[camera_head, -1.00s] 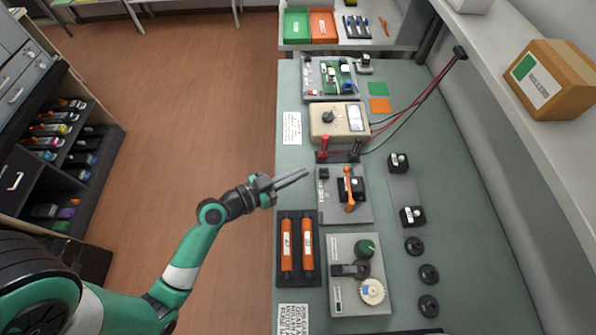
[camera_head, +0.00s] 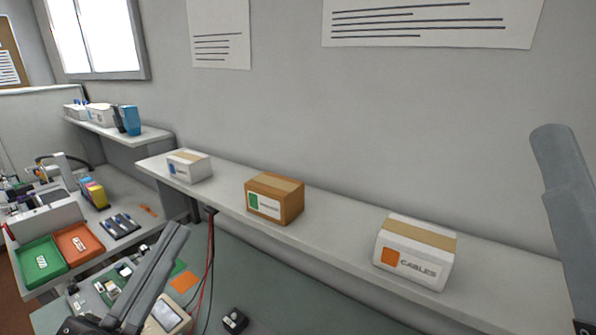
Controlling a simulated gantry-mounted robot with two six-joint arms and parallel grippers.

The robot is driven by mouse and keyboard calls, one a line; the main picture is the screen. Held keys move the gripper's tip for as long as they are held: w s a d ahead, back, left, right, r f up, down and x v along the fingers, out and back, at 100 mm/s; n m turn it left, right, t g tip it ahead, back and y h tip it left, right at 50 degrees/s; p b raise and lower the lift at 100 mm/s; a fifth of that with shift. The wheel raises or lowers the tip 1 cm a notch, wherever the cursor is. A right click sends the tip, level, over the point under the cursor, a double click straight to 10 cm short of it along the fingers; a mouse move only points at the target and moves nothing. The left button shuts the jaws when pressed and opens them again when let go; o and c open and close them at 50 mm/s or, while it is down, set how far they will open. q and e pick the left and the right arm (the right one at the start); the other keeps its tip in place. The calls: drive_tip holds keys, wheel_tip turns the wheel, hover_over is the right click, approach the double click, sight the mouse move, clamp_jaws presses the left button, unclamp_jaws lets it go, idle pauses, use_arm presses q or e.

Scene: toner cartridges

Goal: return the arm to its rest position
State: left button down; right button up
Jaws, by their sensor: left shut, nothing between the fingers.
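My left gripper (camera_head: 176,234) reaches up from the bottom left in the head view. Its two grey fingers lie close together, shut, with nothing between them. It is in front of the workbench and hides part of the circuit-board area and the meter. A large grey finger-like part (camera_head: 568,215), which looks like part of my right gripper, stands at the right edge. It is cut off by the frame, so its opening cannot be judged.
A wall shelf carries a white box (camera_head: 190,166), a brown box (camera_head: 274,198) and a white cables box (camera_head: 416,251). A green tray (camera_head: 41,262) and an orange tray (camera_head: 79,244) stand at left. Red and black leads (camera_head: 210,250) hang below the shelf.

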use_arm(q)
drive_tip(key=s+a+r+n+t+y, duration=0.1)
drive_tip(key=s+r+n+t+y, duration=0.2)
drive_tip(key=r, duration=0.4)
drive_tip(key=s+a+r+n+t+y, duration=0.1)
drive_tip(key=s+r+n+t+y, duration=0.15)
drive_tip(key=s+r, duration=0.3)
wheel_tip(320, 180, up, 32)
drive_tip(key=w+a+n+p, duration=0.1)
drive_tip(key=n+p, duration=0.2)
drive_tip(key=p, duration=2.8)
drive_tip(key=shift+w+f+g+y+p, duration=0.15)
drive_tip(key=shift+w+g+y+p, duration=0.1)
drive_tip(key=shift+g+y+p, duration=0.15)
